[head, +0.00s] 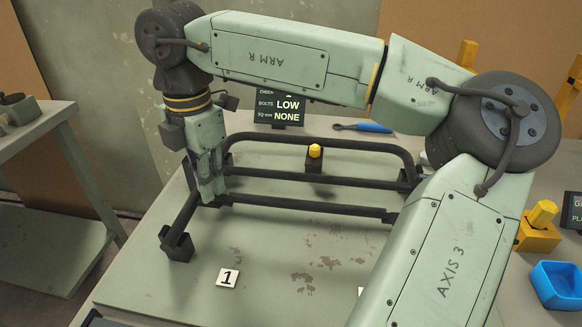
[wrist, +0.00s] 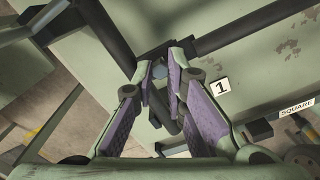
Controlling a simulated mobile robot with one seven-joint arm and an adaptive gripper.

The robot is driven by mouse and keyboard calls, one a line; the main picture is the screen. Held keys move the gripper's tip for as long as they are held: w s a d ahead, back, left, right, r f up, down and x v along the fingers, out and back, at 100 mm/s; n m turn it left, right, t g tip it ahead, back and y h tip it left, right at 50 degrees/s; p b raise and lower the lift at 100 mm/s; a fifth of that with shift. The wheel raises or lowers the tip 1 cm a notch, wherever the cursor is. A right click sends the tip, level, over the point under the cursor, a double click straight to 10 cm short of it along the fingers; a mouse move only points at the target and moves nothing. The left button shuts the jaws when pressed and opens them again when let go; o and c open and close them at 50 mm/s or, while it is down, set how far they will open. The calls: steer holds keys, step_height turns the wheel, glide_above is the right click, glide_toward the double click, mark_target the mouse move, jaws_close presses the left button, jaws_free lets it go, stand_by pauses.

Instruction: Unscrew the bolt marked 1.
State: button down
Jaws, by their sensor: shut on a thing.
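The dark tubular lounger frame (head: 300,179) lies on the green bench. My gripper (head: 213,196) points down at the frame's left joint in the head view. In the wrist view my gripper (wrist: 160,64) has its purple-padded fingers close together around a small blue-grey bolt head (wrist: 158,72) at the joint. Most of the bolt is hidden by the fingers, and the head view does not show it. A white tag marked 1 (head: 228,278) lies on the bench in front of the joint. The tag also shows right of the fingers in the wrist view (wrist: 222,86).
A blue-handled tool (head: 364,127) and a dark sign (head: 280,108) are at the back. A blue bin (head: 558,285) and a yellow holder (head: 538,236) are at right. My arm covers part of the frame's right side.

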steer(key=n, duration=0.6)
steer(key=shift+r+p, duration=0.1)
steer(key=shift+p, duration=0.25)
steer(key=n, duration=0.3)
steer(key=shift+n, duration=0.3)
steer(key=shift+r+p, duration=1.75)
steer(key=shift+r, duration=0.7)
